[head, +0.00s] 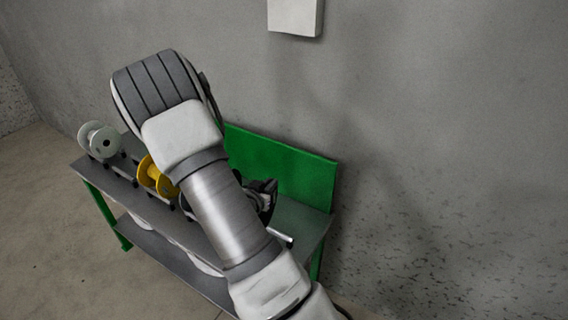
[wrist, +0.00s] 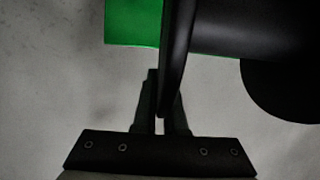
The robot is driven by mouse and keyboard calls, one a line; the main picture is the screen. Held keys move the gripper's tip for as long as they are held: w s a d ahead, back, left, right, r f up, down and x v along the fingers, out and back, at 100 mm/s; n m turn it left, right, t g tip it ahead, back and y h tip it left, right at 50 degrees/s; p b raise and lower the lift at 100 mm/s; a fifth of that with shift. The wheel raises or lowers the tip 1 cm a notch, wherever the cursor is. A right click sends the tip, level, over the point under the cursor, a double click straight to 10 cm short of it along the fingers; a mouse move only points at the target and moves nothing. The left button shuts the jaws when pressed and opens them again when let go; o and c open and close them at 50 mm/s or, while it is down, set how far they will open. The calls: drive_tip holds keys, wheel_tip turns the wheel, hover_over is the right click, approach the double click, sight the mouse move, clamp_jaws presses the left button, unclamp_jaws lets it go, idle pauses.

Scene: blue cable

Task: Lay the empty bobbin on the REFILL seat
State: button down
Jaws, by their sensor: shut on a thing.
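A black bobbin (wrist: 215,28) with a bare dark core fills the upper right of the wrist view, and its far flange (wrist: 285,92) shows at the right. My gripper (wrist: 162,122) is shut on the thin edge of its near flange, seen edge-on between the two fingers. In the head view my arm covers the middle of the bench, and dark parts (head: 264,196) show just right of the forearm; I cannot tell gripper from bobbin there. No REFILL label or seat can be made out; it may be behind my arm.
A grey bench (head: 312,232) with a green back panel (head: 285,172) stands against the wall. A white spool (head: 103,141) and a yellow spool (head: 154,177) sit on dark supports at its left. A pale rod end (head: 281,236) shows right of my arm. A white box (head: 295,16) hangs above.

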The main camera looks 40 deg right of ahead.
wheel_tip(320, 180, up, 3)
drive_tip(key=s+d+m+g+h+p, duration=0.1)
drive_tip(key=s+d+m+g+p, duration=0.1)
drive_tip(key=s+d+g, duration=0.1)
wheel_tip(320, 180, down, 7)
drive_tip(key=b, duration=0.5)
drive_tip(key=shift+w, duration=0.15)
drive_tip(key=shift+a+f+b, duration=0.1)
drive_tip(key=shift+f+b, duration=0.05)
drive_tip(key=shift+b, duration=0.4)
idle(0.9)
wheel_tip(320, 180, down, 8)
drive_tip(key=b, duration=0.7)
drive_tip(key=shift+f+b, duration=0.25)
drive_tip(key=shift+b, duration=0.05)
idle(0.6)
drive_tip(key=shift+f+b, duration=0.7)
idle(0.9)
drive_tip(key=c, duration=0.9)
unclamp_jaws()
